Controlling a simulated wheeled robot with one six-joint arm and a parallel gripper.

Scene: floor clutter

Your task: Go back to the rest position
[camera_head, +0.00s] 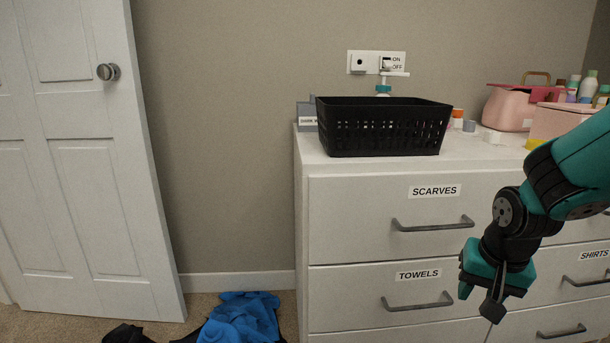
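My gripper (478,302) hangs at the lower right in front of the white dresser, pointing down and to the left. It is dark with teal parts, at the end of my teal and black arm. Nothing shows between its fingers, but the angle hides how far apart they are. The gripper is beside the drawer handles, and I cannot tell how far it is from the drawer fronts.
The dresser (380,187) has drawers labelled SCARVES, TOWELS and SHIRTS. A black basket (383,127) and a pink case (510,108) stand on top. Blue cloth (242,318) and dark items (128,334) lie on the floor. A white door (85,160) is at left.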

